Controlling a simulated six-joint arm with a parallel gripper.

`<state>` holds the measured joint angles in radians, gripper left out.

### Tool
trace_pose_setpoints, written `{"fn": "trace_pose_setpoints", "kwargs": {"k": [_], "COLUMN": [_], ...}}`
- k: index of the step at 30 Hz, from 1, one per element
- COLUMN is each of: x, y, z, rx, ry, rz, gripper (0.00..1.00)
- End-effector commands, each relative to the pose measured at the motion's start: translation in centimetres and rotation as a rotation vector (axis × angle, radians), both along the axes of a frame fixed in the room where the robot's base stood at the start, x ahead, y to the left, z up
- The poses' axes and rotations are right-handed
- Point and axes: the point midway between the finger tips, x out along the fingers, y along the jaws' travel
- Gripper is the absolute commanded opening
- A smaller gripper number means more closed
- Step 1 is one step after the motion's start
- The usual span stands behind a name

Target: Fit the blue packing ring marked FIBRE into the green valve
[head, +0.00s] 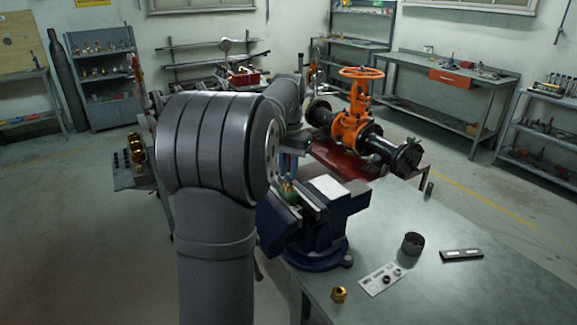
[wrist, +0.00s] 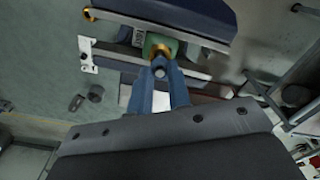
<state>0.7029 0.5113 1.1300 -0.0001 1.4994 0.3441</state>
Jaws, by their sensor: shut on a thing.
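The green valve (head: 288,194) is clamped in the blue vise (head: 305,228), partly hidden by my arm. In the wrist view the valve (wrist: 172,44) shows green with a brass collar (wrist: 160,50), between the vise jaws. My gripper (wrist: 161,78) is shut on a small blue-grey round piece (wrist: 159,72) at its fingertips, close to the brass collar. I cannot read any marking on it, nor tell whether it touches the valve. In the head view my gripper (head: 289,165) is just above the valve, largely behind my arm.
On the bench right of the vise lie a white card (head: 382,278) with small dark rings, a brass nut (head: 339,294), a dark cup (head: 413,244) and a dark bar (head: 461,255). An orange gate valve (head: 352,130) stands behind. The bench's right part is clear.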

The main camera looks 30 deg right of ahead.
Motion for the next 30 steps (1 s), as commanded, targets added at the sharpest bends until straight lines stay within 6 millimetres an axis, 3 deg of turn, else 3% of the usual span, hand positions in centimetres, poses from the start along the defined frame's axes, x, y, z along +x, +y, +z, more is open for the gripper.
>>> {"fn": "trace_pose_setpoints", "kwargs": {"k": [23,24,27,30], "x": [0.0,0.0,0.0,0.0], "y": [0.0,0.0,0.0,0.0], "z": [-1.9,-2.0,-1.9,-1.9], "rx": [0.001,0.001,0.001,0.001], "ry": [0.001,0.001,0.001,0.001], "rz": [0.0,0.0,0.0,0.0], "gripper": [0.04,0.21,0.41,0.42]}}
